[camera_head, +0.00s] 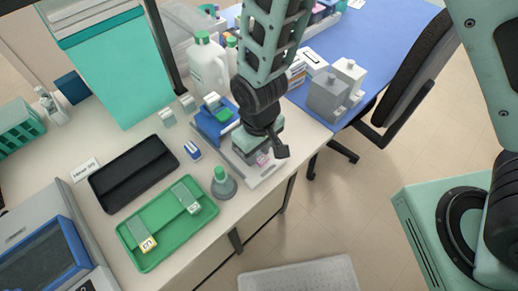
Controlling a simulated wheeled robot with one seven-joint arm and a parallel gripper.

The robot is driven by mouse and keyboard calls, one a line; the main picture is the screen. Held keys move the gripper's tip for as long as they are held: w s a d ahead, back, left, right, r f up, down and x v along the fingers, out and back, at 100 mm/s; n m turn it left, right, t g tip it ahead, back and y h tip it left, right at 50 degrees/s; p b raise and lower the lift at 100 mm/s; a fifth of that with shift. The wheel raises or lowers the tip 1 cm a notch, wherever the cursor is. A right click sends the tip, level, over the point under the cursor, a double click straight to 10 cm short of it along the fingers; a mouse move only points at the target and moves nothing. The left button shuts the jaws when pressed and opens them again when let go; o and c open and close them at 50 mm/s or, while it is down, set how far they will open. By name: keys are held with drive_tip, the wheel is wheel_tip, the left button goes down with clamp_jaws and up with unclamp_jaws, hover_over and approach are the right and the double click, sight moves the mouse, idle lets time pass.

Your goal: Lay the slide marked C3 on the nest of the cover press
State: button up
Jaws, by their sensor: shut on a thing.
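My gripper (264,150) is at the near right edge of the bench, pointing down and seen from above. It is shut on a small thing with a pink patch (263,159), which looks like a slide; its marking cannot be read. Just below is a pale grey-white device (270,177), apparently the cover press. My gripper and wrist hide most of it, so I cannot tell whether the slide touches the nest.
The green tray (160,258) and a black tray (125,180) lie to the left. A green-capped flask (223,186) stands close left of the device. A blue rack (212,127) and white jug (207,68) are behind. The bench edge is close on the right.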

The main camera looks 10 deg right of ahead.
drive_tip(key=shift+s+d+f, duration=0.1)
drive_tip(key=shift+s+f, duration=0.1)
drive_tip(key=shift+f, duration=0.35)
drive_tip(key=o, duration=0.9)
drive_tip(key=shift+o, duration=0.3)
drive_tip(key=shift+w+r+b, duration=0.1)
drive_tip(key=shift+r+b, duration=0.2)
drive_tip(key=shift+r, duration=0.1)
drive_tip(key=shift+o, duration=0.4)
wheel_tip(320, 180, up, 18)
drive_tip(key=b, duration=0.2)
drive_tip(key=shift+f, duration=0.15)
drive_tip(key=s+d+n, duration=0.1)
drive_tip(key=s+d, duration=0.7)
drive_tip(key=s, duration=0.3)
drive_tip(key=shift+s+r+y, duration=0.2)
drive_tip(key=shift+r+y, duration=0.1)
drive_tip(key=shift+r, duration=0.1)
